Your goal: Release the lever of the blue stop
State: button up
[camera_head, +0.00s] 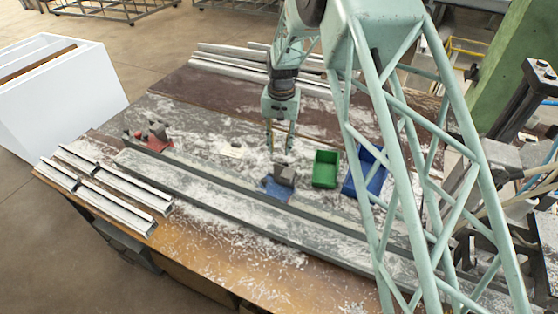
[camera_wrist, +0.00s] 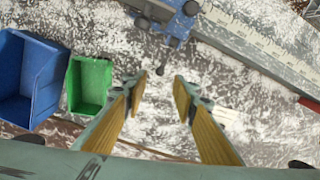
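The blue stop (camera_head: 275,190) sits on the grey rail, with a grey block (camera_head: 286,173) on it. In the wrist view the blue stop (camera_wrist: 172,17) is at the top. A dark lever with a round knob (camera_wrist: 160,71) points from it toward my gripper. My gripper (camera_head: 280,148) points down above the bench near the stop. In the wrist view my gripper (camera_wrist: 158,82) is open and empty. The knob appears in line with the gap between the fingertips. I cannot tell its depth relative to them.
A green bin (camera_head: 325,169) and a blue bin (camera_head: 363,172) stand right of the stop. A red stop (camera_head: 155,143) sits farther left on the rail. Metal profiles (camera_head: 110,187) lie at the front left, with others (camera_head: 235,62) at the back. Pale shavings cover the bench.

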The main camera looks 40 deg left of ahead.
jog(key=shift+a+f+p, duration=0.1)
jog(key=shift+f+p, duration=0.5)
jog(key=shift+f, duration=3.3)
jog(key=shift+c, duration=0.7)
grip_shut()
